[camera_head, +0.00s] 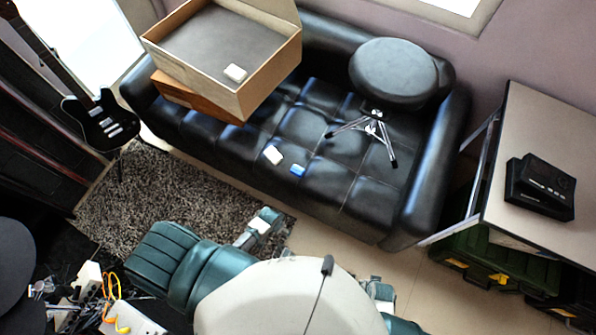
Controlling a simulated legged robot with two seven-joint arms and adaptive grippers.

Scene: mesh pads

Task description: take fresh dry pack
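A small white pack (273,154) lies on the seat of the black tufted sofa (335,190). A small blue-and-white pack (297,170) lies just right of it, apart from it. Another small white pack (235,73) lies inside the open cardboard box (272,76), towards its front right. I cannot read any marking that tells fresh from used. My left gripper (264,222) appears as a small grey-white part above the rug's right end, short of the sofa; its fingers are too small to judge. A grey part of my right arm shows beside my body; its fingers are not clear.
The box rests tilted on a brown box (195,101) on the sofa's left. A round black stool (392,70) stands on the sofa's right. A table (560,130) with a black device (540,187) is at right. Cables (108,300) clutter the lower left.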

